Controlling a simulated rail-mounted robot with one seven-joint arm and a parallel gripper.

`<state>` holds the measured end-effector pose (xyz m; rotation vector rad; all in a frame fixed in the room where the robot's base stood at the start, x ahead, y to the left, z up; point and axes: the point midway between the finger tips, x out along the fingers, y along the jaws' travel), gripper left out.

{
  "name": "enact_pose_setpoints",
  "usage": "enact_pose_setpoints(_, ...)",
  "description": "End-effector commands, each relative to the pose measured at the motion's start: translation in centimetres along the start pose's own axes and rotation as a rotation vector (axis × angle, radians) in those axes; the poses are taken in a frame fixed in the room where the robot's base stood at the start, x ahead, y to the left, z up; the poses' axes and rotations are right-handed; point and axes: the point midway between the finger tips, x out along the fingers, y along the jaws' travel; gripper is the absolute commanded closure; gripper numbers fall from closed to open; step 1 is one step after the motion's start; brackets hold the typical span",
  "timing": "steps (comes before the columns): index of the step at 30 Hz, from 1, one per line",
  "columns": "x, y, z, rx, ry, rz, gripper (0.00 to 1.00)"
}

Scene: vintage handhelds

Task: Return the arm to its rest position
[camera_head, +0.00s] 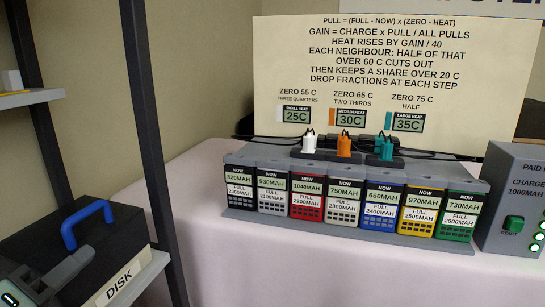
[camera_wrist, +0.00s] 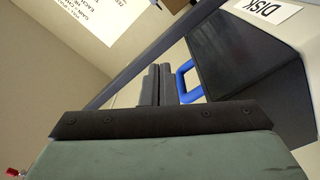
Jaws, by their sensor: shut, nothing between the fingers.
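My gripper (camera_wrist: 156,82) shows in the wrist view with its two dark fingers together and nothing between them. Beyond the fingers is a black box (camera_wrist: 240,60) with a blue handle (camera_wrist: 184,80) and a DISK label. The fingers appear beside the handle in that view; I cannot tell whether they touch it. In the head view, part of my arm's end shows at the lower left corner, in front of the black box (camera_head: 110,235) and its blue handle (camera_head: 85,220).
A grey charging dock (camera_head: 345,243) holds several coloured handhelds on a pale table (camera_head: 200,190). White, orange and teal plugs stand behind them. A rules board (camera_head: 400,60) is at the back. A green-buttoned charger box (camera_head: 515,180) is right. Dark shelf posts (camera_head: 155,150) rise at left.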

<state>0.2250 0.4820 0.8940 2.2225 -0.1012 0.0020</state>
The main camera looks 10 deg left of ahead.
Motion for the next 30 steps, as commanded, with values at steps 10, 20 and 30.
enact_pose_setpoints(10,16.4,14.7,15.4,-0.272,-0.704,-0.239,1.0)
enact_pose_setpoints(20,12.6,29.5,30.5,0.069,-1.315,-0.68,1.0)
enact_pose_setpoints(30,7.2,34.2,32.5,0.603,-1.411,-0.8,1.0)
